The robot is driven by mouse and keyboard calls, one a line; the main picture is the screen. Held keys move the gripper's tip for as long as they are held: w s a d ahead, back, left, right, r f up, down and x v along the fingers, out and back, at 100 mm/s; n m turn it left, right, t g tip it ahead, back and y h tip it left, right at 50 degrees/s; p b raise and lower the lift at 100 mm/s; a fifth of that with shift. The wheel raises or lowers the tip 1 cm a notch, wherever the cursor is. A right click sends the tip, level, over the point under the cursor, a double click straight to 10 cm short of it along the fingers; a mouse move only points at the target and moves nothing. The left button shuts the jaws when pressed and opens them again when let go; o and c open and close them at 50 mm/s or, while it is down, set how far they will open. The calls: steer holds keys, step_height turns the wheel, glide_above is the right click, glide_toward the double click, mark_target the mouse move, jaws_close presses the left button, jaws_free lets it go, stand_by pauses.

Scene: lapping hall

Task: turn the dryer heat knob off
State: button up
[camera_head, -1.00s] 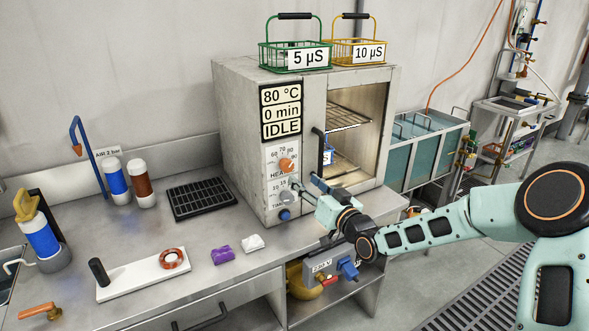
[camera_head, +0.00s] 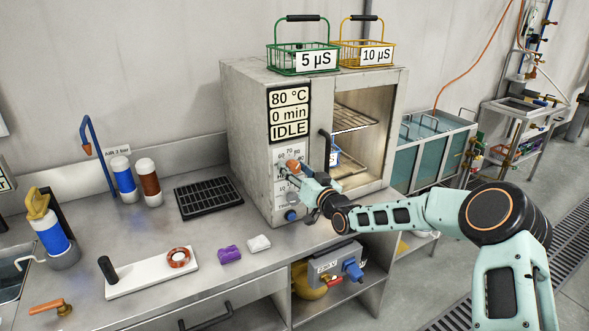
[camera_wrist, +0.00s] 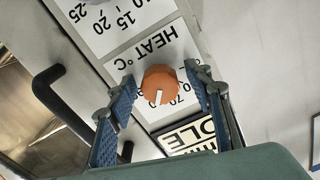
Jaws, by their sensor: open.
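The dryer (camera_head: 250,130) is a grey metal cabinet on the bench, its display (camera_head: 290,115) reading 80 °C, 0 min, IDLE. The orange heat knob (camera_head: 294,167) sits on its front panel below the display. In the wrist view the heat knob (camera_wrist: 160,84) has a white pointer mark, aimed toward the 70 area of the scale; the exact value is unclear. My gripper (camera_wrist: 163,90) is open, with one blue finger on each side of the knob and visible gaps to both. In the head view my gripper (camera_head: 306,178) is at the panel and partly hides the dial. The blue timer knob (camera_head: 291,215) is below.
The dryer door handle (camera_head: 325,147) stands close beside the gripper, and shows dark in the wrist view (camera_wrist: 62,105). Green (camera_head: 301,58) and yellow (camera_head: 366,55) baskets sit on top of the dryer. A black rack (camera_head: 208,197) lies to its left.

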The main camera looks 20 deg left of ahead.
steer(key=shift+c, duration=0.3)
steer(key=c, duration=1.1)
